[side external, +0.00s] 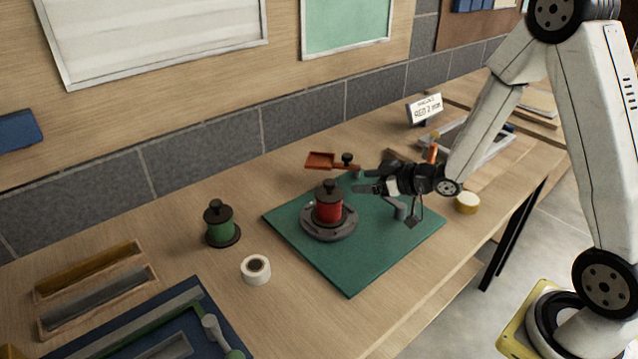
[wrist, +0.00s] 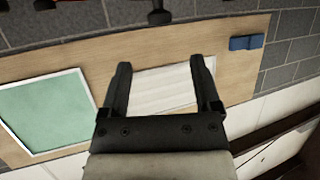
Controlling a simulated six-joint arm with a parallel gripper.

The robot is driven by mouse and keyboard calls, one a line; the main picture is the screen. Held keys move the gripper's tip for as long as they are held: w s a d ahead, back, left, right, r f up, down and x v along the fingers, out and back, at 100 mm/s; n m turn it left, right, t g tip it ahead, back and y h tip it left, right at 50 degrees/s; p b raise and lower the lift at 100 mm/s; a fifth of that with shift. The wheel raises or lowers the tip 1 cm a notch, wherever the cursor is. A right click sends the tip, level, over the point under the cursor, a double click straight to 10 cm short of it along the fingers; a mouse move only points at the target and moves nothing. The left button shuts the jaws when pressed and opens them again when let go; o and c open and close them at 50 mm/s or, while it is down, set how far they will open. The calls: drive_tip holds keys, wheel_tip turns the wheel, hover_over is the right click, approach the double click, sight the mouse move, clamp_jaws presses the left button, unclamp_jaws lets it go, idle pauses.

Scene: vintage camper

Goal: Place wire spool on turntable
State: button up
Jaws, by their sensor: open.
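A red wire spool (side external: 328,207) with a black top knob stands upright on the round grey turntable (side external: 345,228), on the green mat (side external: 348,275). A green spool (side external: 221,226) with a black knob and base stands on the bench left of the mat. My gripper (side external: 362,188) is just right of the red spool at about knob height, apart from it in the picture. In the wrist view, the two fingers (wrist: 161,82) are spread with nothing between them, and that camera faces the wall, so neither the spools nor the turntable can be made out clearly there.
A white tape roll (side external: 256,270) lies left of the mat. Wooden trays (side external: 95,290) sit at the lower left. A small sign (side external: 425,108) stands at the back.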

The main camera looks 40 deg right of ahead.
drive_tip(key=s+a+m+g+h, duration=0.2)
drive_tip(key=s+g, duration=0.3)
drive_tip(key=s, duration=0.3)
drive_tip(key=s+a+m+g+h, duration=0.1)
drive_tip(key=s+a+g+h, duration=0.1)
drive_tip(key=s+g, duration=0.3)
drive_tip(key=s, duration=0.4)
drive_tip(key=shift+r+m, duration=0.4)
